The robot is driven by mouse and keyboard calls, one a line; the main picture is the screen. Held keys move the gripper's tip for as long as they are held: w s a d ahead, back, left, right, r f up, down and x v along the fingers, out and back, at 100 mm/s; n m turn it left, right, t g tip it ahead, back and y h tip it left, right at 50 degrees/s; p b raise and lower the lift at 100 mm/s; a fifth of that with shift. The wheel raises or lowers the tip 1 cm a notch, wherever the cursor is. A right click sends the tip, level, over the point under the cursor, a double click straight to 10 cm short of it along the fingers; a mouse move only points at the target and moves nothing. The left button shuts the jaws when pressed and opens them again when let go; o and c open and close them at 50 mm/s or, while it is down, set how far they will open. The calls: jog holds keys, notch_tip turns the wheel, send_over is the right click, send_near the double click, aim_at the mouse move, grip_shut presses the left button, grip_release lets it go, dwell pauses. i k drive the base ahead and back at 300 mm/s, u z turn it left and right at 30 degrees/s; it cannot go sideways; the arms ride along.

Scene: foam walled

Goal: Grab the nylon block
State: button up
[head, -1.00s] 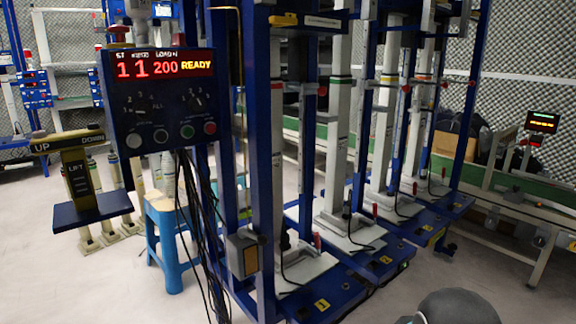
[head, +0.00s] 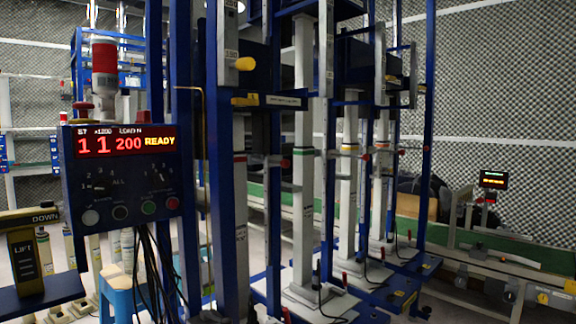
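I cannot make out a nylon block in the head view. My gripper is not in view. A blue test rack (head: 232,170) with tall pale columns (head: 304,150) fills the middle. Whether any block sits on its base plates is too small or hidden to tell.
A control box (head: 122,180) reading "READY" hangs at the left, with black cables below. A blue stool (head: 120,295) stands under it. A lift stand (head: 25,265) is at the left edge. A green-topped conveyor (head: 520,262) and small display (head: 493,180) are at the right.

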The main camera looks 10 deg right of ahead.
aim_at(200, 191)
jog(key=z, duration=0.05)
jog(key=k, duration=0.5)
jog(key=u, duration=1.55)
jog(key=i, duration=1.1)
jog(key=z, duration=2.5)
